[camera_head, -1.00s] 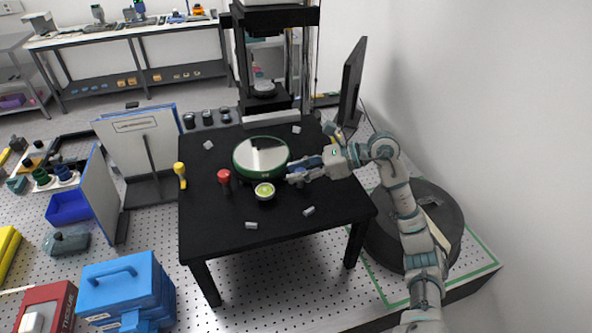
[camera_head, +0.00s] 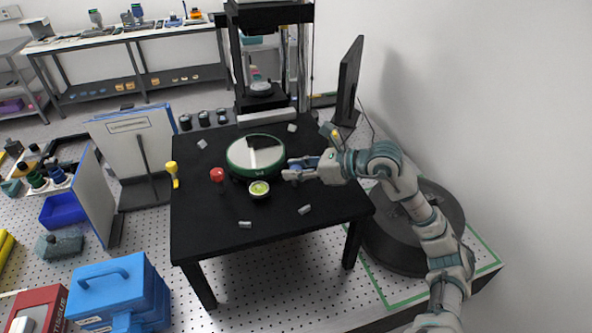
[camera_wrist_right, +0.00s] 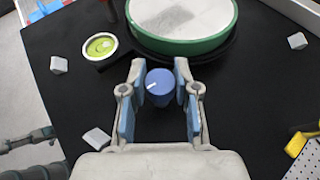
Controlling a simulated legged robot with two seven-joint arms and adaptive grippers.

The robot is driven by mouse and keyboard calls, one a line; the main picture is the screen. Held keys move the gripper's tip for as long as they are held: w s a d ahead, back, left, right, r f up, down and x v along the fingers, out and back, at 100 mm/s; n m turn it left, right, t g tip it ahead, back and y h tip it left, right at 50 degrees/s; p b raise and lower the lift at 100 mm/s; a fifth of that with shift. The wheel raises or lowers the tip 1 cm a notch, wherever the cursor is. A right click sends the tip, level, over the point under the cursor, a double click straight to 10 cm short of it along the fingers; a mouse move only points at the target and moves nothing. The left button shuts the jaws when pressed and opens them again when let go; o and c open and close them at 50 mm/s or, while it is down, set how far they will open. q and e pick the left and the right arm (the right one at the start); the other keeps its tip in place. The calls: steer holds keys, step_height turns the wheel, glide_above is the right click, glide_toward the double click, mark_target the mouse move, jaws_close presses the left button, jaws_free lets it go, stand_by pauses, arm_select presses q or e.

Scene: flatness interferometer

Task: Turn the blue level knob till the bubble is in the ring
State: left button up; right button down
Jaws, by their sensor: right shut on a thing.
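The blue level knob (camera_wrist_right: 159,82) stands upright between the fingers of my right gripper (camera_wrist_right: 160,72) in the right wrist view, with a white mark on its top. The right gripper (camera_head: 291,172) is shut on it at the right of the round plate in the head view. The round bubble level (camera_wrist_right: 100,46) is a yellow-green vial in a pale rim, left of the knob; it also shows in the head view (camera_head: 259,189). A light spot shows in the vial, but I cannot tell whether it lies inside the ring. My left gripper is out of view.
A green-rimmed round plate (camera_head: 232,155) sits behind the level on the black table (camera_head: 245,240). A red knob (camera_head: 217,175) and a yellow knob (camera_head: 172,169) stand to the left. Small grey blocks (camera_head: 304,210) lie about. A monitor (camera_head: 349,80) stands behind my right arm.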

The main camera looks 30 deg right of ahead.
steer(key=c, duration=1.1)
jaws_free()
steer(key=shift+o, duration=1.3)
steer(key=shift+w+d, duration=0.1)
steer(key=shift+w, duration=0.05)
steer(key=v, duration=1.2)
steer(key=shift+d+f, duration=0.1)
steer(key=shift+f, duration=0.05)
